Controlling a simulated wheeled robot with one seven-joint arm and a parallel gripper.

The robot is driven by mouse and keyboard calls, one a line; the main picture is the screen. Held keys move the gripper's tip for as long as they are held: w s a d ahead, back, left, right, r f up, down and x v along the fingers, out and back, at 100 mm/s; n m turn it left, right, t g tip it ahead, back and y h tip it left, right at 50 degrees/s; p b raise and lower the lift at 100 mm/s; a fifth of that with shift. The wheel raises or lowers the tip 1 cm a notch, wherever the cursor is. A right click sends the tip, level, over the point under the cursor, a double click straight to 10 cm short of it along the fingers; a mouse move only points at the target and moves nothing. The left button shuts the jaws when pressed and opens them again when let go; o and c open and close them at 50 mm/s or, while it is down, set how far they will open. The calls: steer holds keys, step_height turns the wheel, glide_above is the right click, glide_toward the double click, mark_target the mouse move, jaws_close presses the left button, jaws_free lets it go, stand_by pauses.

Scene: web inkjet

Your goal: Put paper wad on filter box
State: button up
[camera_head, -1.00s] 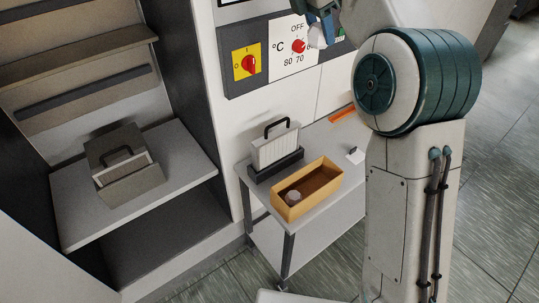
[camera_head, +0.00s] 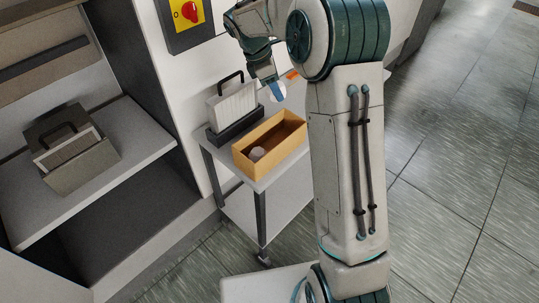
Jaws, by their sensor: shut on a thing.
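My gripper (camera_head: 275,90) is at the upper middle, above the back right part of the small cart. Its blue fingers are shut on a small white paper wad (camera_head: 278,96), which is partly hidden by the fingers. Two filters show, and I cannot tell which holder the task calls the filter box. A grey box (camera_head: 86,170) with a handled filter lies tilted on the shelf at left. A dark holder (camera_head: 236,133) on the cart carries an upright white filter (camera_head: 232,105) with a black handle. The wad is right of that filter, apart from it.
A control panel (camera_head: 186,22) with a red knob is above. My arm hides the cart's right end.

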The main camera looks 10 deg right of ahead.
steer(key=shift+m+g, duration=0.3)
steer(key=shift+m, duration=0.3)
steer(key=shift+s+d+f, duration=0.25)
steer(key=shift+d+f, duration=0.1)
steer(key=shift+f, duration=2.05)
steer(key=shift+s+d+f, duration=0.3)
steer(key=shift+d+f, duration=0.1)
steer(key=shift+f, duration=2)
steer(key=shift+s+d+f, duration=0.25)
steer(key=shift+d+f, duration=0.1)
steer(key=shift+f, duration=2.05)
steer(key=shift+f, duration=0.1)
steer(key=shift+f+b, duration=0.4)
steer(key=shift+f, duration=0.15)
steer(key=o, duration=0.7)
steer(key=shift+r, duration=0.15)
